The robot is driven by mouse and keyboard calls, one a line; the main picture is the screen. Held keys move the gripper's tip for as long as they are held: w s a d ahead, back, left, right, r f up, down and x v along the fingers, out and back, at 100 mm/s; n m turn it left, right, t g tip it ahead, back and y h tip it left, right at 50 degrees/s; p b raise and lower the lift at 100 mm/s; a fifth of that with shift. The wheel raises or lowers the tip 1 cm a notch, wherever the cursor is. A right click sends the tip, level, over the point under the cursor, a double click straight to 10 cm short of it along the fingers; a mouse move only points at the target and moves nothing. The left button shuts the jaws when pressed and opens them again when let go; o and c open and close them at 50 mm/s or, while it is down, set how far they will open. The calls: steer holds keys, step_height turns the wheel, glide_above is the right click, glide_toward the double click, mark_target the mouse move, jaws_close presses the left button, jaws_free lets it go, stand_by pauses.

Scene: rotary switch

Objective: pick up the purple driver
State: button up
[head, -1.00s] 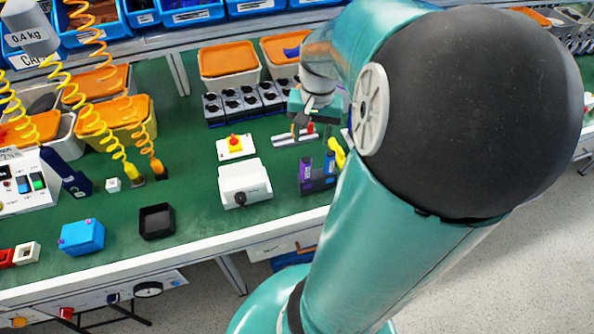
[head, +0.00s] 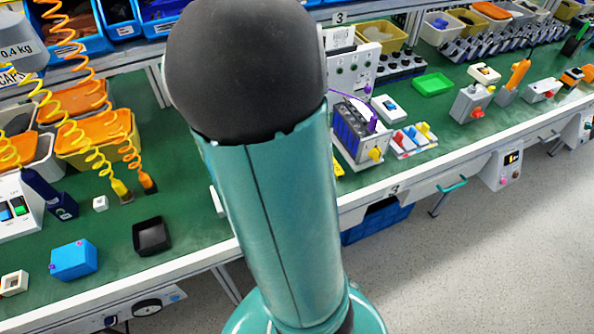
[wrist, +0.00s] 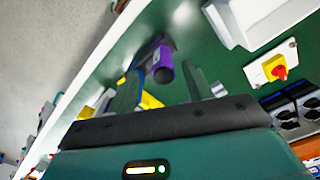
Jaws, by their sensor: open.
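The purple driver (wrist: 162,70) shows in the wrist view, its round handle end facing the camera. Its lower part runs into a dark holder that is partly blurred. My gripper (wrist: 164,88) is open, with one finger to the left of the driver and one to the right in the picture. The driver appears between the fingers, apart from them as far as I can tell; the depth gap is unclear. In the head view my arm hides the driver, its holder and my gripper.
A yellow tool (wrist: 150,101) lies close beside the driver. In the head view, a black tray (head: 152,236) and a blue box (head: 74,260) sit near the bench's front edge.

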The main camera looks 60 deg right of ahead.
steer(key=shift+w+f, duration=0.2)
steer(key=shift+f, duration=3)
steer(key=c, duration=1.1)
steer(key=shift+w+r, duration=0.1)
steer(key=shift+r, duration=4.95)
